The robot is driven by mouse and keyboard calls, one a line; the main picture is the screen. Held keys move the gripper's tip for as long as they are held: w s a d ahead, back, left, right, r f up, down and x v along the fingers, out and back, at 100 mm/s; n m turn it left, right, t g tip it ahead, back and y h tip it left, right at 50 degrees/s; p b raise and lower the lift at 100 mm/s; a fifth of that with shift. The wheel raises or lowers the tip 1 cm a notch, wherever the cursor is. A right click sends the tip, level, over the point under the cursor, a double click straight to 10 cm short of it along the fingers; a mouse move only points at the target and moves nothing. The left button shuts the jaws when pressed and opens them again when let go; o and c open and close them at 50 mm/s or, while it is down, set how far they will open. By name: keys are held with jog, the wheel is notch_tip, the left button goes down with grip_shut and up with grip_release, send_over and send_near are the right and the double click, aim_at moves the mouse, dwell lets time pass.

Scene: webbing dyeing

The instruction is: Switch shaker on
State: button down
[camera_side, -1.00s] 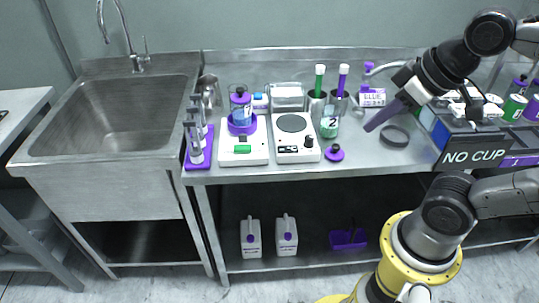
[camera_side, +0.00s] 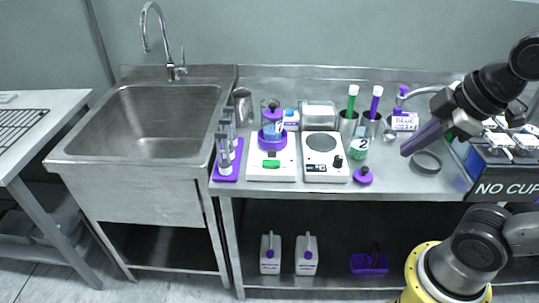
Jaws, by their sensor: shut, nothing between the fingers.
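The shaker appears to be the white box (camera_side: 257,172) on the bench, with a green switch (camera_side: 271,164) on its front and a purple ring holder (camera_side: 272,141) on top. A clear beaker with a purple band (camera_side: 272,118) stands in the holder. Whether the switch is on or off cannot be told. My gripper (camera_side: 405,152) is shut and empty, its purple fingers pointing down-left. It hangs well to the right of the shaker, near a dark round ring (camera_side: 427,162).
A white hotplate (camera_side: 326,170) with a black knob stands right of the shaker. A purple rack of clear tubes (camera_side: 228,172) stands left.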

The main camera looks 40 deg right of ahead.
jog(key=w+r+n+g, duration=0.1)
jog(key=w+r+n, duration=0.5)
jog(key=w+n, duration=0.25)
jog(key=n+g, duration=0.4)
jog(key=n, duration=0.8)
send_over(267, 163)
notch_tip(267, 163, down, 10)
jog(key=shift+s+f+m, duration=0.15)
jog(key=shift+m, duration=0.1)
notch_tip(267, 163, down, 14)
jog(key=shift+f, duration=0.1)
jog(key=shift+g, duration=0.3)
